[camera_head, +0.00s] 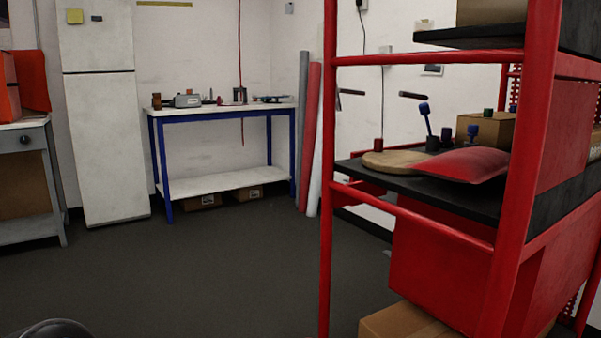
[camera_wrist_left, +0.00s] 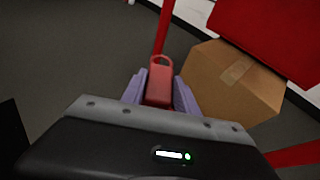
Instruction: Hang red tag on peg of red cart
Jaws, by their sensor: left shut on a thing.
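The red cart (camera_head: 540,110) is a tall red frame with dark shelves at the right of the head view. In the left wrist view a red cart post (camera_wrist_left: 164,28) rises just beyond my gripper. My left gripper (camera_wrist_left: 160,88) has purple fingers shut on the red tag (camera_wrist_left: 159,82). The tag's looped end with a hole points away from the gripper, and its lower part is between the fingers. The tag appears apart from the post, though the depth is hard to judge. I cannot make out the peg with certainty. My right gripper is in neither view.
A cardboard box (camera_wrist_left: 232,82) sits low at the right of the gripper, below a red panel (camera_wrist_left: 270,35). The cart's middle shelf holds a red cushion (camera_head: 465,165) and a round wooden board (camera_head: 395,161). A blue-legged table (camera_head: 225,110) stands at the back. The floor between is clear.

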